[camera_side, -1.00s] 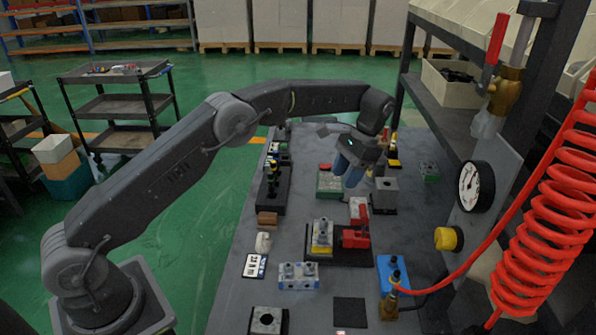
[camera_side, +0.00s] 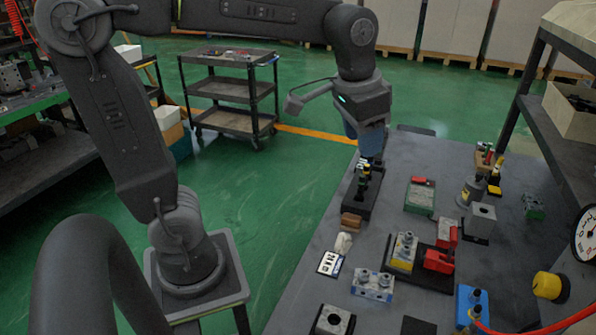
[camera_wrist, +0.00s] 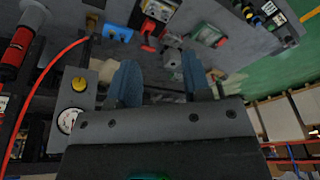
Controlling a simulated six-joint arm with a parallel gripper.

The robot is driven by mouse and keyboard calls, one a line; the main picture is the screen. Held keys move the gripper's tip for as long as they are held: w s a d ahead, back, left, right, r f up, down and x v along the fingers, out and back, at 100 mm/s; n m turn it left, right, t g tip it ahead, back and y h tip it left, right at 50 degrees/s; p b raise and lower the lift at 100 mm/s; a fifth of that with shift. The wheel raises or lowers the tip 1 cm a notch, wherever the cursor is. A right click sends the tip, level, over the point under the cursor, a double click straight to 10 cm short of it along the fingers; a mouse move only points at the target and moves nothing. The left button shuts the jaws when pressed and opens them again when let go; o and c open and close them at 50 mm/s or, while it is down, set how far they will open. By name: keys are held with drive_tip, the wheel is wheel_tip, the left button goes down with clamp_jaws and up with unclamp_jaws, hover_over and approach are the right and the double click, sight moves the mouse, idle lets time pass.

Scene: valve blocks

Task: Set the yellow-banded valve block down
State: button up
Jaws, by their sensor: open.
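The yellow-banded valve block (camera_side: 404,250) is a grey block with fittings on top. It stands upright on the left part of a black fixture plate (camera_side: 427,279), beside a red clamp (camera_side: 438,262). In the wrist view the block (camera_wrist: 157,11) shows at the top edge, partly cut off. My gripper (camera_side: 365,150) is up at the back left of the table, away from the block. Its blue fingers are apart in the wrist view (camera_wrist: 160,82), with nothing held between them. In the side view the fingers overlap.
A blue-banded block (camera_side: 373,284) stands in front of the fixture. A shelf stands at the right edge.

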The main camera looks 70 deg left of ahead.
drive_tip(key=s+f+n+t, duration=0.1)
drive_tip(key=s+f+t, duration=0.2)
drive_tip(key=s, duration=0.8)
drive_tip(key=shift+s+f, duration=0.2)
drive_tip(key=shift+f, duration=0.7)
drive_tip(key=shift+a, duration=0.1)
drive_tip(key=shift+c, duration=0.2)
